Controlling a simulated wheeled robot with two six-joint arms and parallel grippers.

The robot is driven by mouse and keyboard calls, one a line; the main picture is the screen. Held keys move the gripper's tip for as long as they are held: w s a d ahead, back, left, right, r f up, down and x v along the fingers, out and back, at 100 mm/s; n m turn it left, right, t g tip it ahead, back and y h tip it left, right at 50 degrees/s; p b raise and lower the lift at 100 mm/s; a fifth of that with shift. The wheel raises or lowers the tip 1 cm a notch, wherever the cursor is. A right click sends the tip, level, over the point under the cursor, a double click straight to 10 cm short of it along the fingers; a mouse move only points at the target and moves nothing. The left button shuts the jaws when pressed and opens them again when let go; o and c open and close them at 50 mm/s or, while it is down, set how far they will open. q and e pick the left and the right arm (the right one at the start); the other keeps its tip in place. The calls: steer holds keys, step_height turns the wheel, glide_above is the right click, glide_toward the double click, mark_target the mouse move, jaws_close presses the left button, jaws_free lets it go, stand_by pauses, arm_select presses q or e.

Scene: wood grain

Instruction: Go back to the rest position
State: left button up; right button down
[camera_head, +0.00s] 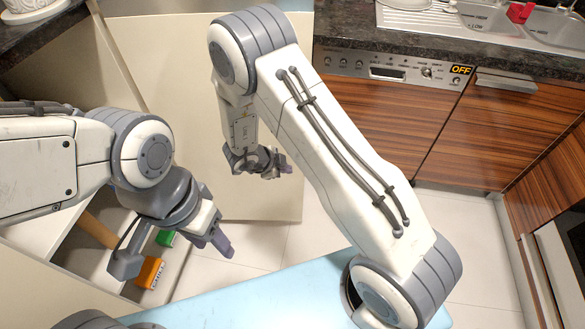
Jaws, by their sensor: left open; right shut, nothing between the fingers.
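My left gripper (224,244) hangs at the lower left, pointing down and to the right, in front of an open drawer or cupboard space. It is open, with nothing visible in it. My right arm reaches up from the lower right, bends at the top centre and comes down. Its gripper (284,168) is shut and empty in front of a pale cream panel (180,70).
An orange box (149,272) and a green item (165,238) lie in the open space at the lower left. A dishwasher panel with an OFF label (461,70) and a sink (490,18) are at the upper right. Tiled floor (475,265) is clear at the right.

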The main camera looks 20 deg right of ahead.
steer(key=w+a+r+n+t+y, duration=0.25)
steer(key=r+n+y, duration=0.35)
steer(key=r+n, duration=0.45)
steer(key=s+d+r+n+g, duration=0.25)
steer(key=s+r+n, duration=0.2)
steer(key=s, duration=0.35)
steer(key=s+d+r+n+g, duration=0.1)
steer(key=s+d+r+n, duration=0.2)
steer(key=s+n, duration=0.4)
steer(key=s+a+r+n+g+y+p, duration=0.1)
steer(key=s+a+r+n+p, duration=0.5)
steer(key=s+a+r, duration=0.7)
steer(key=shift+s+a+n+g+y+p, duration=0.3)
steer(key=shift+s+a+n+g+p, duration=0.1)
steer(key=shift+s+g+p, duration=0.4)
